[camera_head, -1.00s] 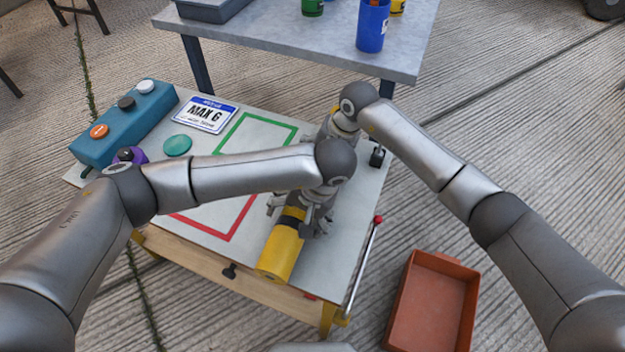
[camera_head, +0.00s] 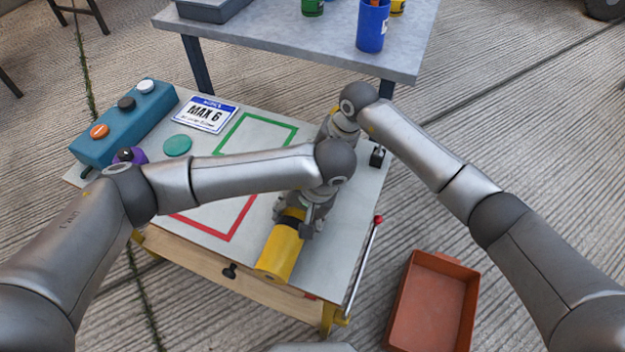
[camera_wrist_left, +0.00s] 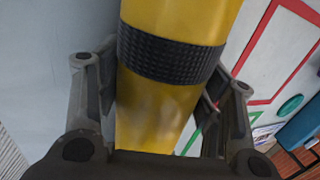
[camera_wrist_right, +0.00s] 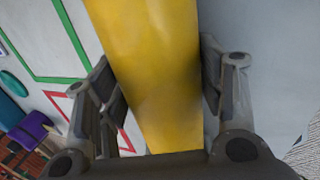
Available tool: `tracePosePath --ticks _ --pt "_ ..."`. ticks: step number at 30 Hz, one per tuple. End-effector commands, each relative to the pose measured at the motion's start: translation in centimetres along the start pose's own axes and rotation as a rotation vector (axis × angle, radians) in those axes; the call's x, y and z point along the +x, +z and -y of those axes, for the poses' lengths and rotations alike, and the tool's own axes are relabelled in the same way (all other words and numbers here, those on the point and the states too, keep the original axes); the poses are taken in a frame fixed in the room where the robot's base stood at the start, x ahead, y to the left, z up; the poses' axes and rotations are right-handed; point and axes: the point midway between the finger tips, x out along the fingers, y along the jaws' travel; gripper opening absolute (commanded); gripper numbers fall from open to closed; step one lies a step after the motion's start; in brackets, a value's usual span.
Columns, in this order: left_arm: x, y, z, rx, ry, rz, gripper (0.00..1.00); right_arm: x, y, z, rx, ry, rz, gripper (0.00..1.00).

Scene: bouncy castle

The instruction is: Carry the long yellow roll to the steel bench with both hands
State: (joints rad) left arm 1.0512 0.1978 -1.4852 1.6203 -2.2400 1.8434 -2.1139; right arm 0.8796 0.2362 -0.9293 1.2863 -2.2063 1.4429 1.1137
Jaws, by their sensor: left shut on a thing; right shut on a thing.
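The long yellow roll (camera_head: 281,252) with a black band lies along the right part of the white-topped work table (camera_head: 205,215). Its middle and far part are mostly hidden by my arms. My left gripper (camera_head: 298,214) is shut on the roll's near part; the left wrist view shows the roll (camera_wrist_left: 160,110) between its fingers, by the ribbed black band. My right gripper (camera_wrist_right: 158,95) is shut on the roll's far part, between its fingers in the right wrist view. A grey steel bench (camera_head: 290,40) stands behind the work table. I cannot tell whether the roll touches the tabletop.
On the bench are a blue cup (camera_head: 373,27), a green can (camera_head: 312,6) and a grey bin (camera_head: 212,8). A teal button box (camera_head: 125,122) and a name plate (camera_head: 206,115) are on the work table's left. An orange tray (camera_head: 433,305) is on the floor at right.

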Motion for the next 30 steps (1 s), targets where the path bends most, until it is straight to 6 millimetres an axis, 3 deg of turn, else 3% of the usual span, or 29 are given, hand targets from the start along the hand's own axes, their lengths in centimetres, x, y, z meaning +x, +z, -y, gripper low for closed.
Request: tracePosePath --ticks 14,30 --pt "-0.8 -0.1 0.3 -0.001 0.000 -0.002 0.00 -0.9 0.1 -0.3 0.000 0.003 0.002 0.00" --pt "-4.5 -0.1 1.5 -0.001 -0.001 -0.002 0.00 -4.6 0.1 -1.6 0.000 0.003 0.002 0.00"
